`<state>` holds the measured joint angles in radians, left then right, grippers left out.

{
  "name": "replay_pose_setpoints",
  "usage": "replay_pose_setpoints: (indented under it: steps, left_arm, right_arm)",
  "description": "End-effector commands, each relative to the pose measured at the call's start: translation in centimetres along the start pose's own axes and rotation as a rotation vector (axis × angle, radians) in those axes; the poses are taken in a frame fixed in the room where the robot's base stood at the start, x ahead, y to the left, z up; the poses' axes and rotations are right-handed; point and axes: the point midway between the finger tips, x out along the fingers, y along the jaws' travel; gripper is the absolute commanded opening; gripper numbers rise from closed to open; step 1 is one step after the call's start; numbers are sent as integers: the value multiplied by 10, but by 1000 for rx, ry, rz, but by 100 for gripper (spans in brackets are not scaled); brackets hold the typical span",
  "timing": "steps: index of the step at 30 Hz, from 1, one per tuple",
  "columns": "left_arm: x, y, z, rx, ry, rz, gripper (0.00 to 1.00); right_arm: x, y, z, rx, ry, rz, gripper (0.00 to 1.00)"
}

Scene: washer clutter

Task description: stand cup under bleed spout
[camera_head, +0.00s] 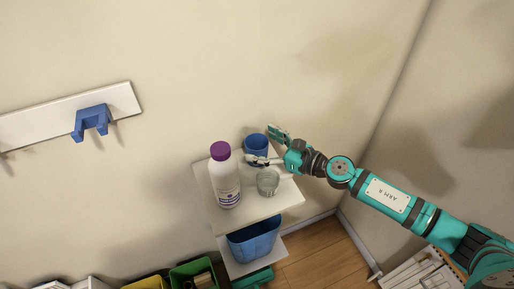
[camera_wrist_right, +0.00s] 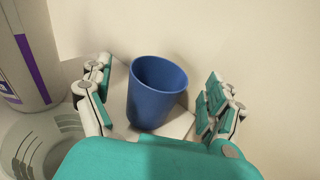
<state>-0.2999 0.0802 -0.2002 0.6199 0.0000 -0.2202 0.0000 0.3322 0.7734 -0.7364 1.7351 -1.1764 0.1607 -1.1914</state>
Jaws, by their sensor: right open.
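A blue cup (camera_head: 256,142) stands upright at the back of a small white shelf. It also shows in the right wrist view (camera_wrist_right: 156,98), empty as far as I see into it. My right gripper (camera_head: 264,145) is open, with one finger on each side of the cup; in the right wrist view (camera_wrist_right: 157,78) gaps show between the fingers and the cup. The cup's lower front is partly hidden in the head view by a finger. No bleed spout or washer shows. My left gripper is not in view.
A white bottle with a purple cap (camera_head: 225,178) stands left of the cup, and a clear glass (camera_head: 267,182) in front of it. The white shelf (camera_head: 250,216) has a blue bin (camera_head: 254,240) below. A wall rail with a blue hook (camera_head: 91,120) is at left.

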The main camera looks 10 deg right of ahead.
Motion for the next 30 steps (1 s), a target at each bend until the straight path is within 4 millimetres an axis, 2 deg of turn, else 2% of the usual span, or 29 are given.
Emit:
replay_pose_setpoints:
  steps: [3,6,13,25,29,30]
  left_arm:
    - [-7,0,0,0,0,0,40]
    - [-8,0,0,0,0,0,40]
    - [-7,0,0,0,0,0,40]
    - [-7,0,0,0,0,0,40]
    - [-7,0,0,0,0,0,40]
    - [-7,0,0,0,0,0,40]
  right_arm:
    - [16,0,2,0,-1,1,91]
    - [22,0,1,-1,0,1,91]
    - [23,0,0,-1,1,1,89]
    - [23,0,0,-1,1,0,37]
    - [23,0,0,0,1,0,35]
    - [23,0,0,-1,0,0,30]
